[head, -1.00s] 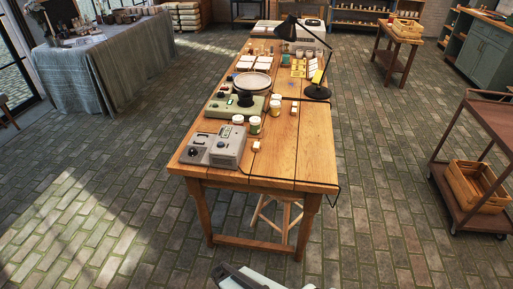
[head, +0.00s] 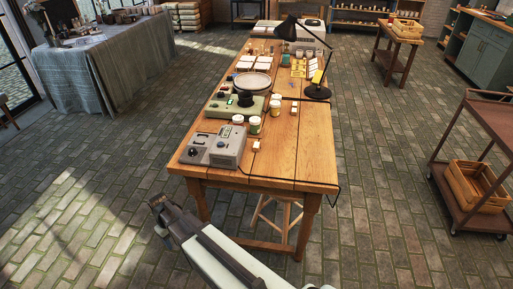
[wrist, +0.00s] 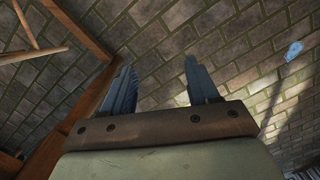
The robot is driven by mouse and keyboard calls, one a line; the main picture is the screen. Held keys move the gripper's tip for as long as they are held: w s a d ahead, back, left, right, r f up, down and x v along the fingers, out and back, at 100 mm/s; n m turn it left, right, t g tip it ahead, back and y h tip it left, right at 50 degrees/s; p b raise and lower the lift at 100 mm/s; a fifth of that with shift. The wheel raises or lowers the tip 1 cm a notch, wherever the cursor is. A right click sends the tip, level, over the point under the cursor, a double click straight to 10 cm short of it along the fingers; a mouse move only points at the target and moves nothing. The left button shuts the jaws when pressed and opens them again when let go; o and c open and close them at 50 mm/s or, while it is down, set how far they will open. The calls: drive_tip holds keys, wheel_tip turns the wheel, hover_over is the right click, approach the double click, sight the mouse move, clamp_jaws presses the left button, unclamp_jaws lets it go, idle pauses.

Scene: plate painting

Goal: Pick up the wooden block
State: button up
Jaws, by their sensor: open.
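Two small pale blocks lie on the wooden table in the head view. One block (head: 256,146) is near the table's front, just right of the grey device. The other block (head: 294,108) is farther back, right of the jars. I cannot tell which one is the wooden block. My gripper (head: 158,203) is low at the table's front left, off the tabletop and well short of both blocks. In the wrist view my gripper (wrist: 163,80) has its two fingers apart with nothing between them. No block shows in the wrist view.
A grey device (head: 226,150), a green device (head: 236,106), several jars (head: 255,125) and a plate (head: 252,82) crowd the table's left side. A black lamp (head: 317,92) stands farther back. The table's front right (head: 305,150) is clear. A stool (head: 275,215) is under the table.

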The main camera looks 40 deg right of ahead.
drive_tip(key=w+d+r+m+t, duration=0.1)
drive_tip(key=w+d+r, duration=0.1)
drive_tip(key=w+r, duration=0.7)
drive_tip(key=w+d+r+t, duration=0.1)
drive_tip(key=w+d+r, duration=0.1)
drive_tip(key=w+r, duration=0.7)
drive_tip(key=d+r+m, duration=0.1)
drive_tip(key=d+r, duration=0.2)
drive_tip(key=d, duration=0.1)
drive_tip(key=w+d+r+m, duration=0.1)
drive_tip(key=d+r, duration=0.2)
drive_tip(key=d, duration=0.2)
drive_tip(key=d+r+m, duration=0.1)
drive_tip(key=d+r, duration=0.2)
drive_tip(key=d, duration=0.1)
drive_tip(key=shift+w+d+r+m, duration=0.15)
drive_tip(key=shift+r+m, duration=0.15)
drive_tip(key=shift+r, duration=0.05)
drive_tip(key=s+d+r+m, duration=0.2)
drive_tip(key=d+r+m, duration=0.15)
drive_tip(key=d, duration=0.75)
drive_tip(key=m, duration=0.5)
hover_over(257, 143)
drive_tip(key=shift+n+g, duration=0.25)
drive_tip(key=shift+g, duration=0.15)
wheel_tip(257, 143, down, 5)
drive_tip(key=shift+r, duration=0.2)
drive_tip(key=shift+s+a+f, duration=0.1)
drive_tip(key=shift+f, duration=2.55)
